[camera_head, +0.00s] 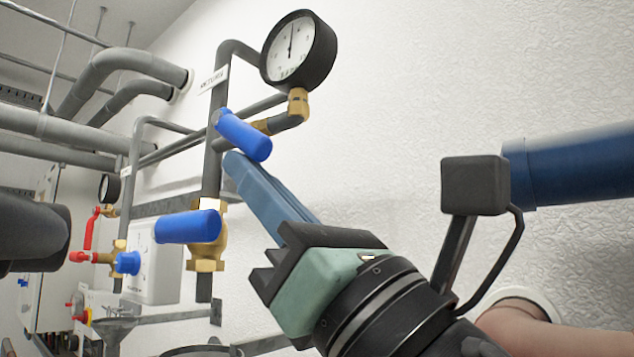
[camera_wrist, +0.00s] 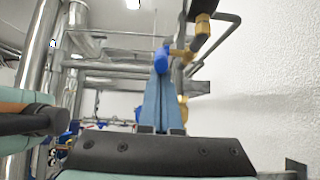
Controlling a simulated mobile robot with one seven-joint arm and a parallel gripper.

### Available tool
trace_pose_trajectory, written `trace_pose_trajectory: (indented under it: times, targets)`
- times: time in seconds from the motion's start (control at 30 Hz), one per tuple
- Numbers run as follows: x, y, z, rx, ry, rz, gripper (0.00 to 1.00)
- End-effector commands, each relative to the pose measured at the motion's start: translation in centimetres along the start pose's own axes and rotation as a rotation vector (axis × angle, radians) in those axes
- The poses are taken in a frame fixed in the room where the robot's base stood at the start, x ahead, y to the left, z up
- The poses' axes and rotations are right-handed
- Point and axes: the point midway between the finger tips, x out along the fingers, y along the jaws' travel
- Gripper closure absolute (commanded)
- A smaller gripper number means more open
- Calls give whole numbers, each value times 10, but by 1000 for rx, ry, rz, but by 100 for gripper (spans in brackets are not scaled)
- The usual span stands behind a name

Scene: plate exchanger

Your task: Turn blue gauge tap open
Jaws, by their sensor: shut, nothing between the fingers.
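The blue gauge tap (camera_head: 243,136) has a blue handle and sits on the pipe just below the round pressure gauge (camera_head: 291,48). In the head view its handle slants down to the right. In the wrist view the tap handle (camera_wrist: 161,60) stands just beyond the fingertips. My gripper (camera_head: 236,164) has long blue fingers closed together and holds nothing. Its tips (camera_wrist: 160,76) are close below the tap handle; I cannot tell whether they touch it. The gauge is mostly out of the wrist view.
A second blue handle (camera_head: 188,227) on a brass valve (camera_head: 206,250) lies left of my fingers. A red-handled valve (camera_head: 90,232) is further left. Grey pipes (camera_head: 100,75) fill the left side.

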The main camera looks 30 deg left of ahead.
Motion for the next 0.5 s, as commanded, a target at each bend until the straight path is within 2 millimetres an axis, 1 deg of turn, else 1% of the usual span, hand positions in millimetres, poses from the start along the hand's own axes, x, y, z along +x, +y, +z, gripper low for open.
trace_pose_trajectory:
  times: [0.03, 0.27, 0.5]
  targets:
    - [1, -1, 5, -6, 13, -4, 100]
    - [2, -1, 17, -10, 125, -6, 100]
    - [4, -2, 33, -9, 300, -8, 100]
